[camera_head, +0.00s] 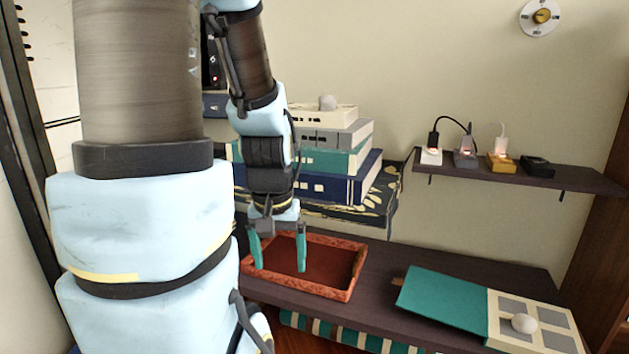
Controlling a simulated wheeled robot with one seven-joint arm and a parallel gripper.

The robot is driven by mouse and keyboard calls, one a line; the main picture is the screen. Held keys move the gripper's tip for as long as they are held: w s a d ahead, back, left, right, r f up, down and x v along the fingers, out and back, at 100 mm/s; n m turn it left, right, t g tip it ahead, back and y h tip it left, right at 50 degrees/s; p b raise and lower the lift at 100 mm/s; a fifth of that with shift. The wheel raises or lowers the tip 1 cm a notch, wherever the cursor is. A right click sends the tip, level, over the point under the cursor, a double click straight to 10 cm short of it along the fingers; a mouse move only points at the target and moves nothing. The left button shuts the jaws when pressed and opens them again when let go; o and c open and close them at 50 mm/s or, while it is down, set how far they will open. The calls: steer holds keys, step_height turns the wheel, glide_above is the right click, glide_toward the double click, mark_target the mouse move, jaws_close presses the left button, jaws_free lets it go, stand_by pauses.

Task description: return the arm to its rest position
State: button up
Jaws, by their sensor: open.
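My arm comes down from the top in the head view, with its large light-blue and grey links filling the left side. My gripper (278,252) points downward with its two teal fingers apart and nothing between them. In the picture it overlaps a red-brown tray (345,285) on the dark lower shelf; I cannot tell how high above the tray it is. My arm hides part of the book stack and what lies behind it at the left.
A stack of books (360,165) with a grey ball (327,102) on top stands behind my gripper. A wall shelf (590,180) holds chargers. An open teal book (445,298) lies at lower right with a white ball (524,323) on its checkered part.

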step_height(320, 180, up, 28)
steer(key=p, duration=2.5)
